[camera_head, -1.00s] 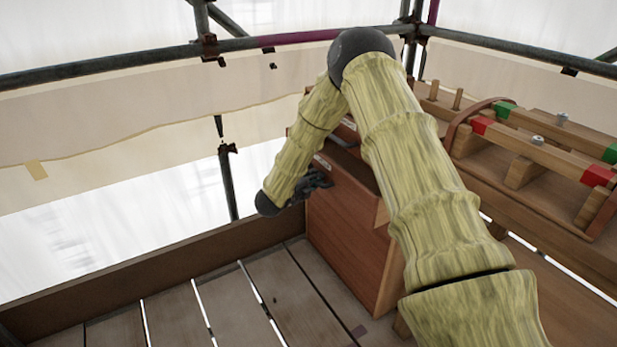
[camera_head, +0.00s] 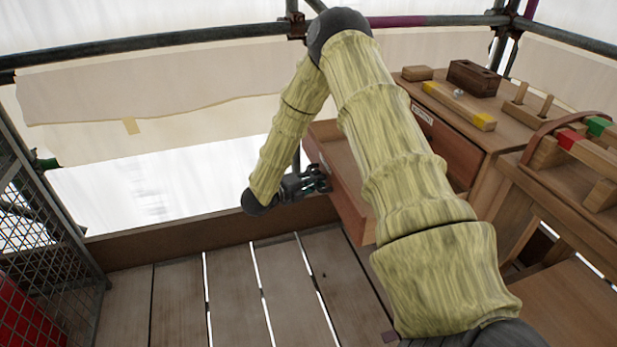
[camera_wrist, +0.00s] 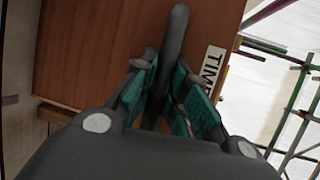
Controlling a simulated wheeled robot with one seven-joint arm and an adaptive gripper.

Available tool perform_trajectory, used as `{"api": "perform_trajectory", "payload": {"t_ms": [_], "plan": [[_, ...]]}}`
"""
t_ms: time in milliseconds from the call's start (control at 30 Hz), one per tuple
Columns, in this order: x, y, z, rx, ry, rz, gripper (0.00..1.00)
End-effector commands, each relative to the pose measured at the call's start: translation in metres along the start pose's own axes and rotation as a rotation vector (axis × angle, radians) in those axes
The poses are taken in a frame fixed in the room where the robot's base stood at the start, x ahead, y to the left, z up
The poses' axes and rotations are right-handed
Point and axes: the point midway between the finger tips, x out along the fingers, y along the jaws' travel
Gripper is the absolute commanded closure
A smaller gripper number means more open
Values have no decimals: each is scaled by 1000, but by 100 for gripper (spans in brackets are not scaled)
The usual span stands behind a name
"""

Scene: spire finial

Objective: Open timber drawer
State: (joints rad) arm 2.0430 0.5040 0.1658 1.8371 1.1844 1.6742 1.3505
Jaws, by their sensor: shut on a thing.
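The timber drawer (camera_head: 345,190) is a reddish-brown wooden drawer, pulled out from the cabinet (camera_head: 445,140) so its open inside shows. My arm covers part of it. In the wrist view its front (camera_wrist: 110,45) carries a white label (camera_wrist: 208,75) with the letters "TIM" showing. A dark bar handle (camera_wrist: 172,50) stands out from that front. My gripper (camera_head: 318,180) is at the drawer front in the head view. In the wrist view its teal-padded fingers (camera_wrist: 172,98) are shut on the handle, one on each side.
A plank floor (camera_head: 235,290) lies in front, edged by a low board. A mesh panel (camera_head: 45,200) stands at left.

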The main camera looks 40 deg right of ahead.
Motion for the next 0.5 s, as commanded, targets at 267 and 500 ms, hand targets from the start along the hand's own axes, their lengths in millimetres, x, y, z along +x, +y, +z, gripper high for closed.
{"api": "perform_trajectory", "payload": {"t_ms": [267, 500], "plan": [[2, 1, -3, -2, 7, 1, 100], [0, 1, -2, -2, 4, 1, 63]]}}
